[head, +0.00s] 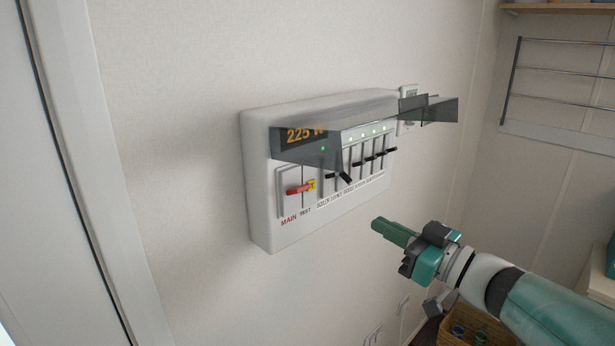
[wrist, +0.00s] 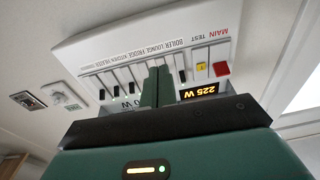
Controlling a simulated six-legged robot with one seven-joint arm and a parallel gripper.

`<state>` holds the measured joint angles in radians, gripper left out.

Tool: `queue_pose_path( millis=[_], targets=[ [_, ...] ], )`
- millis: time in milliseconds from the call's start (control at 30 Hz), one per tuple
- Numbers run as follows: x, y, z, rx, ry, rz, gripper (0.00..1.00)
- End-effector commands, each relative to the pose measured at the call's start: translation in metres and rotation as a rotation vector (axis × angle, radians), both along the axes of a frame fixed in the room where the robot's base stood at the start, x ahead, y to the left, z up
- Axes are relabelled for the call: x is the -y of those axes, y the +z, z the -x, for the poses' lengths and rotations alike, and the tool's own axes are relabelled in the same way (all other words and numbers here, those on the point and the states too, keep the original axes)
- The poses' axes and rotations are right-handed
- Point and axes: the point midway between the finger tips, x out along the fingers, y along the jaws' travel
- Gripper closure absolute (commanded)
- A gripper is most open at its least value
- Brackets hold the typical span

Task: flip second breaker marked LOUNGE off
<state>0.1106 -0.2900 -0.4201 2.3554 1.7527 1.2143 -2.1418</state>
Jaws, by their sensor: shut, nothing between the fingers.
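A white breaker panel (head: 262,190) is on the wall, with a red MAIN lever (head: 299,189), a yellow TEST button (head: 312,184) and a row of black levers. One black lever (head: 345,178) near the LOUNGE column points lower than those to its right; I cannot tell exactly which column it belongs to. My gripper (head: 379,226) is shut and empty, apart from the panel at its lower right. In the wrist view the panel (wrist: 100,42) appears upside down. My shut fingers (wrist: 158,72) there hide part of the lever row around LOUNGE.
A smoky clear cover (head: 430,108) sticks out above the levers. The display (head: 305,134) reads 225 W. Several green lights are lit; none is clearly visible above the second column. Wall sockets (head: 409,92) sit right of the panel, and a wire rack (head: 560,85) hangs farther right.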

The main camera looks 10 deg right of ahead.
Motion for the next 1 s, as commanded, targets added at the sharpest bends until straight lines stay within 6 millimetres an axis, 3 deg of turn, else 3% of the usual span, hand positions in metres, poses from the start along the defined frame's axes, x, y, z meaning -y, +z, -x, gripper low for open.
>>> queue_pose_path(
  millis=[133,300,433,567,700,1000],
  targets=[
    [-0.036,-0.017,0.018,-0.168,0.11,0.003,1.0],
    [-0.082,-0.056,0.057,-0.504,0.215,0.059,1.0],
    [-0.099,-0.087,0.087,-0.749,0.195,0.137,1.0],
    [-0.1,-0.114,0.113,-0.949,0.092,0.229,1.0],
    [-0.088,-0.133,0.133,-1.09,-0.104,0.321,1.0],
    [-0.052,-0.138,0.148,-1.118,-0.519,0.401,1.0]
  ],
)
